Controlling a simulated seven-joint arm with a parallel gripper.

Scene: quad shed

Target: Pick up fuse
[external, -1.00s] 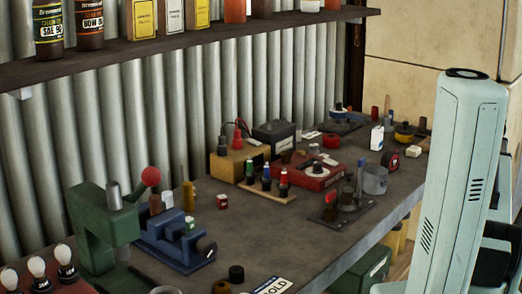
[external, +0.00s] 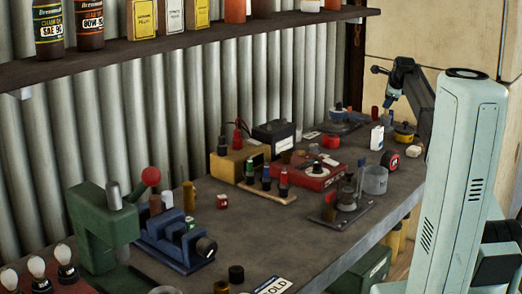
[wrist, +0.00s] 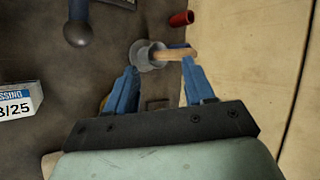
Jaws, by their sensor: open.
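No object can be identified with certainty as the fuse. A small red cylinder (wrist: 181,18) lies ahead of my gripper in the wrist view, and a red cylinder (external: 375,112) stands at the bench's far end in the external view. My gripper (wrist: 157,66) is open with blue fingers spread. Between and just beyond the fingertips is a grey round cup-like piece (wrist: 143,58) with a wooden handle (wrist: 177,54) beside it; the right fingertip overlaps the handle in view. Contact cannot be told. In the external view my gripper (external: 384,90) is over the far end.
A pale wall panel (wrist: 255,60) is close on the right.

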